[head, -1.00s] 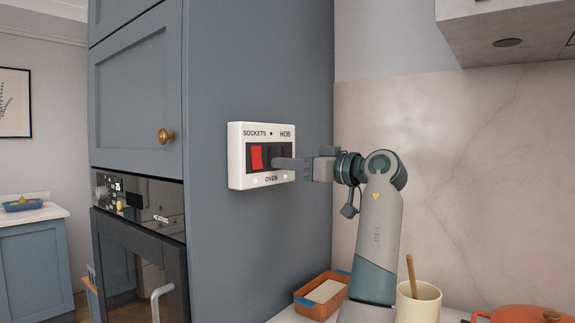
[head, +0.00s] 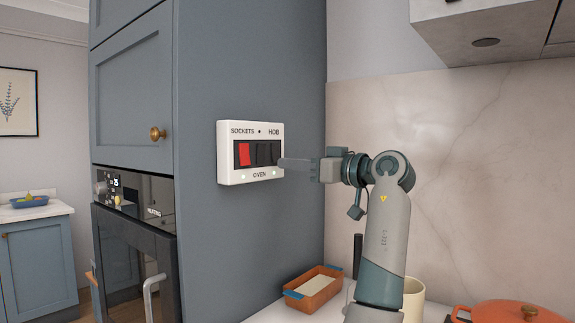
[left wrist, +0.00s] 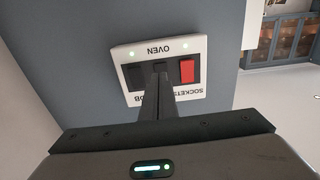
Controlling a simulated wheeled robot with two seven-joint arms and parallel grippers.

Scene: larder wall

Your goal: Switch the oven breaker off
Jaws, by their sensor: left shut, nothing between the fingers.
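A white breaker panel (head: 222,153) is on the side of the tall blue-grey cabinet. It is labelled SOCKETS and HOB above and OVEN below. Its left switch (head: 244,155) is red; the middle switch (head: 262,154) and right one are dark. Two lamps by the bottom edge are lit; the dot at the top is dark. My left gripper (head: 283,163) is shut and empty, its tips at the panel's right edge in the head view. In the left wrist view the panel (left wrist: 118,57) appears upside down, and the shut fingers (left wrist: 160,80) overlap the middle switch. Contact cannot be told. My right gripper is out of view.
The oven (head: 130,245) is built into the cabinet at left. On the counter below my arm are an orange dish (head: 312,292), a cream pot (head: 414,298) and an orange lidded pan (head: 515,313). A hood (head: 490,25) hangs at upper right.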

